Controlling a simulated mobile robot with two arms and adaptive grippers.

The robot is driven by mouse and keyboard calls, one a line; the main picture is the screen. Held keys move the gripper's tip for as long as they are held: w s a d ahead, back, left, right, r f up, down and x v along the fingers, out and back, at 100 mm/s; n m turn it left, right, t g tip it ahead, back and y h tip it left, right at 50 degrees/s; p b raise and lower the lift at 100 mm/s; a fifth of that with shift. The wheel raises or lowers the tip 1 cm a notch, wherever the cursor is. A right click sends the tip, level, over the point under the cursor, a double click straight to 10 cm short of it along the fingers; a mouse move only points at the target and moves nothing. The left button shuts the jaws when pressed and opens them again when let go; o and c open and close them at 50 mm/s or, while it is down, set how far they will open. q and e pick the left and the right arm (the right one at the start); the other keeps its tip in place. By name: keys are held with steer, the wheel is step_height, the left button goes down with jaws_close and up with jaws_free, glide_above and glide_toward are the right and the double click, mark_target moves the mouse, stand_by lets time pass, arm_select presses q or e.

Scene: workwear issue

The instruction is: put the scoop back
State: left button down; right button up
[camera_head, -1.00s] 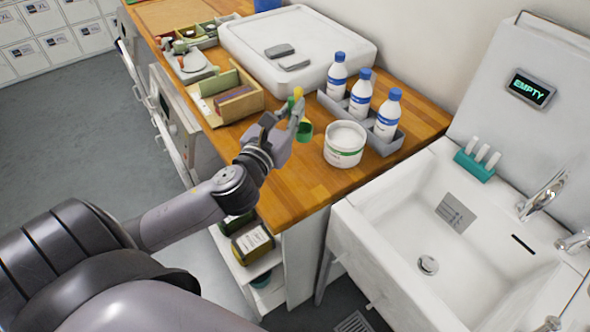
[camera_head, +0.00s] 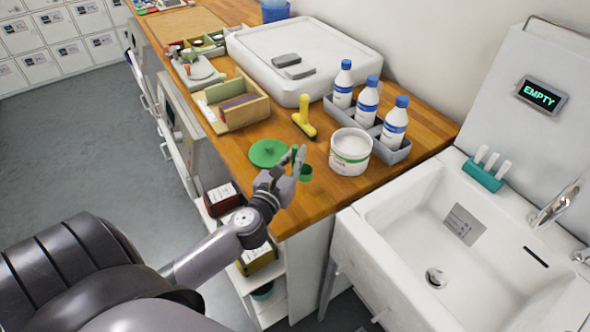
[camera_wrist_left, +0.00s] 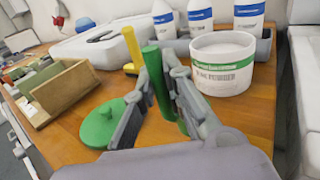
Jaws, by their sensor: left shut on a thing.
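The scoop's green cup (camera_head: 306,174) shows beside my left gripper (camera_head: 294,160) in the head view. A white tub (camera_head: 350,153) with a green band stands open on the wooden counter, right of the gripper and apart from the scoop. It also shows in the wrist view (camera_wrist_left: 222,68). A round green lid (camera_head: 267,153) with a knob lies on the counter left of the gripper. My right gripper is out of view.
A yellow-handled tool (camera_head: 305,115) stands behind the lid and tub. A grey tray (camera_head: 395,154) with white bottles is behind the tub. A wooden organiser (camera_head: 246,112) is at the left. A sink (camera_head: 400,215) adjoins the counter's right end.

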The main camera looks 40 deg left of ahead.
arm_select(q)
step_height(320, 180, down, 4)
steer(key=shift+r+b, duration=0.1)
steer(key=shift+b, duration=0.6)
steer(key=shift+f, duration=0.25)
steer(key=c, duration=1.7)
jaws_free()
steer(key=shift+r, duration=0.1)
steer(key=shift+o, duration=0.2)
